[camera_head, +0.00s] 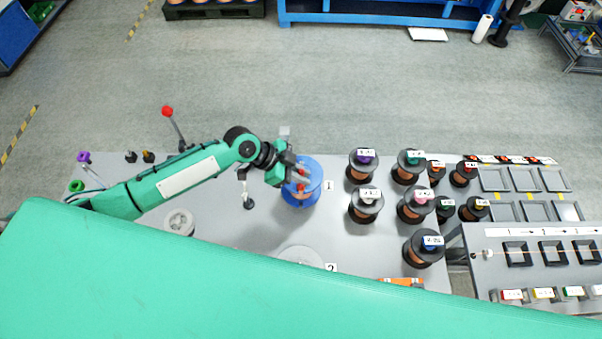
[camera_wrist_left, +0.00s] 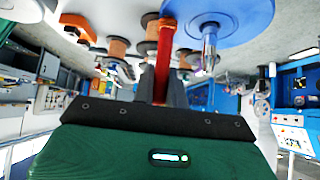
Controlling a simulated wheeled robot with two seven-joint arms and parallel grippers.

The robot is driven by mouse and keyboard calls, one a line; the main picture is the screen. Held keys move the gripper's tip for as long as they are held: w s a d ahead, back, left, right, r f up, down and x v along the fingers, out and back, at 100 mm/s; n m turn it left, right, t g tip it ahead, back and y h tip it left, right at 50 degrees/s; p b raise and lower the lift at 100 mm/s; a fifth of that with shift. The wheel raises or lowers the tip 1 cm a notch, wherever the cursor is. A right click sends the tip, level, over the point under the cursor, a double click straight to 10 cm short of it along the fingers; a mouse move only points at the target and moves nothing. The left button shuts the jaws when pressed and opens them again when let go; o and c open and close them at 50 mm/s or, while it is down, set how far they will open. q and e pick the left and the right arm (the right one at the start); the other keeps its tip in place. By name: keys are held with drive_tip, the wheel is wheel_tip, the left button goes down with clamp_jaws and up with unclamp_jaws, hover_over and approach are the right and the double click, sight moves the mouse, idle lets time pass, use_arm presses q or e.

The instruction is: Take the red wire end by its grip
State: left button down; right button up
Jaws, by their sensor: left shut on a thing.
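The wire itself cannot be made out, and the gripper hides part of the spool in the head view. My right gripper is not in view.
Several black-flanged copper spools (camera_head: 365,205) stand right of the blue spool. Trays (camera_head: 525,180) and a sloped panel (camera_head: 520,245) lie farther right. A small post (camera_head: 248,202) stands left of the spool. A red-knobbed lever (camera_head: 168,112) is at the far edge. A green surface hides the near side.

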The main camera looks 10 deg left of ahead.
sight(301, 170)
use_arm(q)
drive_tip(key=shift+r, duration=0.25)
drive_tip(key=shift+r+p, duration=0.35)
drive_tip(key=shift+r, duration=0.05)
drive_tip(key=shift+r, duration=0.2)
idle(0.3)
drive_tip(key=shift+r+p, duration=0.4)
drive_tip(key=shift+r, duration=0.1)
drive_tip(key=shift+r, duration=0.25)
drive_tip(key=shift+r+p, duration=0.4)
drive_tip(key=shift+p, duration=0.05)
idle(0.4)
